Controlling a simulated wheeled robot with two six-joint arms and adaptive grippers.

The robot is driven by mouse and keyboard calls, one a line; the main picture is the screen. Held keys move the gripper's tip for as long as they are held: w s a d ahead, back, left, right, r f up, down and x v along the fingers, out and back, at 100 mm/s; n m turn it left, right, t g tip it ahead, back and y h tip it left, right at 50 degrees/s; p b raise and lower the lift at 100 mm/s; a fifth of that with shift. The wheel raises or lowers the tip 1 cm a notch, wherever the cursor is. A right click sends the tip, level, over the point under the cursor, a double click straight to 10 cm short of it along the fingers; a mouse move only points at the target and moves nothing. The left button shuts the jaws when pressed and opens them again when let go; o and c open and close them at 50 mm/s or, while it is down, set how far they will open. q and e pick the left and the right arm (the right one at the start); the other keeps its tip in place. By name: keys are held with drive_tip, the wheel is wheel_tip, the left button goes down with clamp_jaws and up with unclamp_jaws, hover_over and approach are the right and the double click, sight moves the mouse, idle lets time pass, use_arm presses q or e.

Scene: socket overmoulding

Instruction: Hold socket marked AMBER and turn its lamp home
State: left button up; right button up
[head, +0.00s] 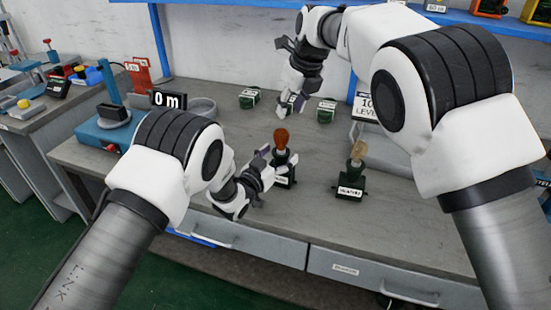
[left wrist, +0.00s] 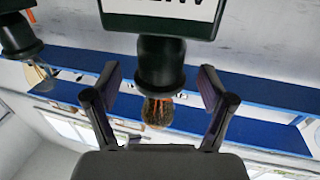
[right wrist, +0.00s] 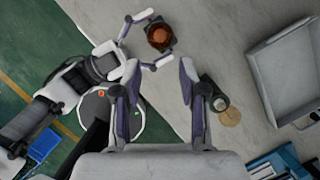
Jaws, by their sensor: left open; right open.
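A dark green socket (head: 286,181) with a white label too small to read stands upright on the bench, an orange-red lamp (head: 281,138) on its top. My left gripper (head: 267,164) is open at its left side. In the left wrist view, its open fingers (left wrist: 159,85) lie either side of the black neck (left wrist: 160,60), apart from it; only part of the label shows. A second labelled socket (head: 350,192) with a pale lamp (head: 357,152) stands to the right. My right gripper (head: 293,103) is open and empty, raised above the bench; the right wrist view shows the orange-red lamp (right wrist: 159,36) beyond its fingers.
Small green boxes (head: 249,98) stand at the back of the bench, near a sign reading "10 LEVEL" (head: 367,107). A grey tray (right wrist: 262,65) lies right of the sockets. A blue device (head: 104,130) and a "0 m" display (head: 167,100) are at the left.

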use_arm(q)
drive_tip(key=c, duration=1.3)
drive_tip(key=shift+c, duration=0.2)
use_arm(e)
drive_tip(key=o, duration=0.5)
drive_tip(key=shift+f, duration=0.1)
drive_tip(key=shift+o, duration=0.2)
drive_tip(key=w+d+f+n+t+h, duration=0.2)
drive_tip(key=w+d+f+n+t, duration=0.2)
drive_tip(key=w+d+f+n, duration=0.3)
drive_tip(key=n+t+y, duration=0.6)
drive_tip(key=n+y, duration=0.6)
drive_tip(key=n, duration=1.9)
approach(287, 139)
drive_tip(key=x, duration=1.2)
